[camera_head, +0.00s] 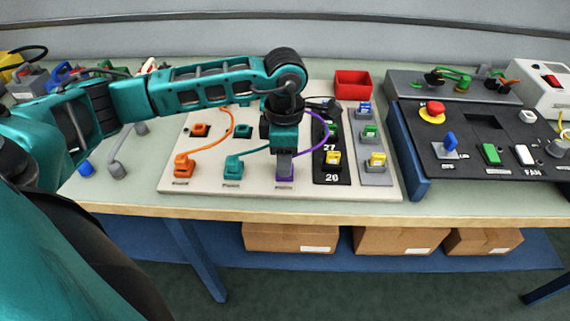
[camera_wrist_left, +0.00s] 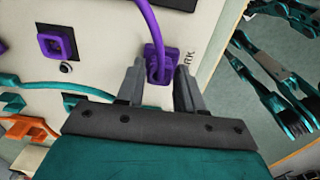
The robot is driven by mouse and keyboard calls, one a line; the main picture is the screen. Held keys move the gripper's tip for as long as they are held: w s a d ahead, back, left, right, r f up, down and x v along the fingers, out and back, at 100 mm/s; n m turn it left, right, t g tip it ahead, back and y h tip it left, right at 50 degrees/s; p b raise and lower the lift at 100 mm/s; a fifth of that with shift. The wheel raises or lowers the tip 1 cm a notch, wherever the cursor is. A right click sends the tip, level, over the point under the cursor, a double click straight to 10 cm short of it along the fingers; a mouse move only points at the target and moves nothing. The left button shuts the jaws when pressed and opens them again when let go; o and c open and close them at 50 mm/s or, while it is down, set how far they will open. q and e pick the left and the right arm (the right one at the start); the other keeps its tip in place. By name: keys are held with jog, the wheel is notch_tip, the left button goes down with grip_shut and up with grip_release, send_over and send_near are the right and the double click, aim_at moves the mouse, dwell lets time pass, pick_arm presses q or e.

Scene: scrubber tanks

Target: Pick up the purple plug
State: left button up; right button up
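The purple plug (camera_wrist_left: 157,66) sits on the pale board, with its purple cord rising from it. In the wrist view it stands between the two grey fingers of my left gripper (camera_wrist_left: 159,85), which are spread with gaps beside the plug. In the head view my left gripper (camera_head: 284,168) points down over the plug, which is mostly hidden behind the fingers. An empty-looking purple socket (camera_wrist_left: 57,43) shows on the board in the wrist view.
The board (camera_head: 220,184) also holds an orange plug (camera_head: 184,165) and a teal plug (camera_head: 233,166) with cords. A black strip with a yellow switch (camera_head: 333,158) stands close right of my left gripper. A red bin (camera_head: 352,84) and a control panel (camera_head: 470,125) lie further right.

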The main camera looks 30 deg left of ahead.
pick_arm(q)
grip_shut()
notch_tip(320, 180, up, 19)
notch_tip(320, 180, down, 6)
jog(key=b, duration=0.4)
jog(key=shift+r, duration=0.2)
dwell(0.4)
